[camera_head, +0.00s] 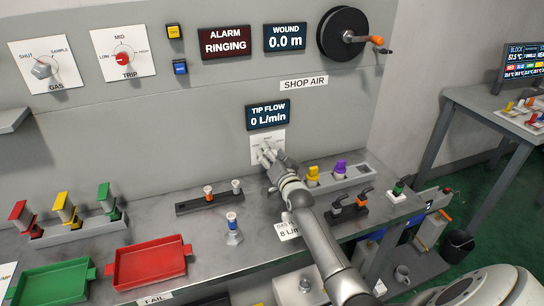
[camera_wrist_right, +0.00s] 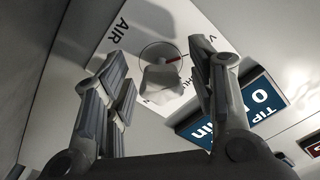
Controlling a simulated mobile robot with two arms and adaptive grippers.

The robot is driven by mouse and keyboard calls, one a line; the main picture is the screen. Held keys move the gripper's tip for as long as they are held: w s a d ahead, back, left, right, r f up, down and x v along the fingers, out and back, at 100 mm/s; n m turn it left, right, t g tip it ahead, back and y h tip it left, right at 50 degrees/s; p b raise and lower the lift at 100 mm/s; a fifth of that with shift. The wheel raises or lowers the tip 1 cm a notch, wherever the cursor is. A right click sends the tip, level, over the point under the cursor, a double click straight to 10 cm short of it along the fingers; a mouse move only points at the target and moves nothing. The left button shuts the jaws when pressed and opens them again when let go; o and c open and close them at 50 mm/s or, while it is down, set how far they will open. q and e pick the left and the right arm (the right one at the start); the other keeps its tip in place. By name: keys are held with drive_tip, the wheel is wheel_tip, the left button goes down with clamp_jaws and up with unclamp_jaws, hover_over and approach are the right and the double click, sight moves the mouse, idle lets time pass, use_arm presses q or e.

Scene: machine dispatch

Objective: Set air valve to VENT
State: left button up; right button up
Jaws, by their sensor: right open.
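The air valve is a white plate (camera_head: 254,146) on the grey panel, under the TIP FLOW display. In the right wrist view its plate (camera_wrist_right: 108,47) is marked AIR and carries a grey knob (camera_wrist_right: 163,85) on a round dial with a red mark. The other lettering is partly hidden, and I cannot tell which setting the knob is on. My right gripper (camera_head: 268,157) is at the valve in the head view. In the wrist view its open fingers (camera_wrist_right: 160,62) stand either side of the knob, with visible space between; contact is not visible. My left gripper is not in view.
The TIP FLOW display (camera_head: 268,115) reads 0 L/min. The ALARM display (camera_head: 225,42) reads RINGING. A hose reel (camera_head: 343,33) is above right.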

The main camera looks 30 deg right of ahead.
drive_tip(key=v, duration=1.2)
drive_tip(key=shift+r, duration=0.1)
